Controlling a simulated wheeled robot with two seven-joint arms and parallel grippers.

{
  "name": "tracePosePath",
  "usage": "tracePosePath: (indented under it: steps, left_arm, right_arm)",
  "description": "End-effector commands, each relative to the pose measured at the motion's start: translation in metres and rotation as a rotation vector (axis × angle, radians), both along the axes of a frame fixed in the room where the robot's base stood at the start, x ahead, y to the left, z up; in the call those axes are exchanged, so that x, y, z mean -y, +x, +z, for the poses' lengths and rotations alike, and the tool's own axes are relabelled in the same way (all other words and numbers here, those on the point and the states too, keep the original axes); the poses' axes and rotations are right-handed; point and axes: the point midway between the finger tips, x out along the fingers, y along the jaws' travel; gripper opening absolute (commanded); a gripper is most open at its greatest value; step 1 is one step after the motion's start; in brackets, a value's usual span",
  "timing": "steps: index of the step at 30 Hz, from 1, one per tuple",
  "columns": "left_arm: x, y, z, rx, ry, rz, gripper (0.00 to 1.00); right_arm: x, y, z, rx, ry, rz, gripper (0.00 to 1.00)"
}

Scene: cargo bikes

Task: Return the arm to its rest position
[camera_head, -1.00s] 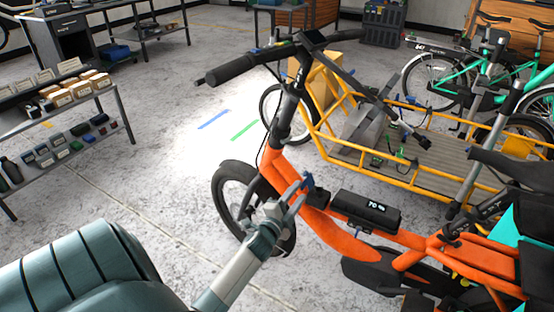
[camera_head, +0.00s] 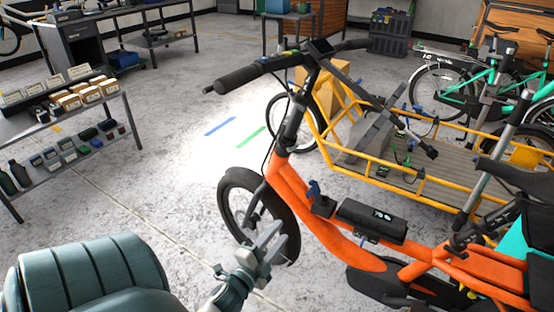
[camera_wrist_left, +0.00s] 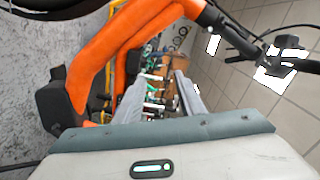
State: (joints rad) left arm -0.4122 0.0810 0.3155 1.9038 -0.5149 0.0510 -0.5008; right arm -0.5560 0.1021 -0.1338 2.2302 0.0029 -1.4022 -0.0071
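My left gripper (camera_head: 272,240) is in the lower middle of the head view, in front of the orange bike's front wheel (camera_head: 228,200). Its two fingers are apart; in the left wrist view, they (camera_wrist_left: 160,100) have an empty gap between them. The orange cargo bike (camera_head: 330,238) stands to the right of the gripper, and its frame also fills the upper left of the left wrist view (camera_wrist_left: 125,30). My right gripper is not seen.
A shelf (camera_head: 75,165) with small boxes and bottles stands at the left. A yellow cargo bike (camera_head: 440,180) and a green bike (camera_head: 490,85) are behind the orange one. Open concrete floor (camera_head: 150,180) lies between shelf and bike.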

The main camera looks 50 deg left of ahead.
Motion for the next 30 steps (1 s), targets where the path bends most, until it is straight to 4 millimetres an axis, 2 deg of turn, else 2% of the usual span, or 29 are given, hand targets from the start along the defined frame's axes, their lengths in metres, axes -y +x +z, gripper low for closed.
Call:
tracePosePath:
  steps: [22,26,30]
  left_arm:
    - [0.002,-0.002,-0.003,-0.007,-0.015,-0.001,0.36]
    - [0.01,-0.001,-0.021,-0.043,-0.082,-0.003,0.36]
    - [0.032,-0.003,-0.061,-0.128,-0.235,-0.001,0.36]
  right_arm:
    - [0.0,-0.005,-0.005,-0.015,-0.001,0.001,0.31]
    - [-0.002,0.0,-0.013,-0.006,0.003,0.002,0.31]
    - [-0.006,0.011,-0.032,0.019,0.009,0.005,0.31]
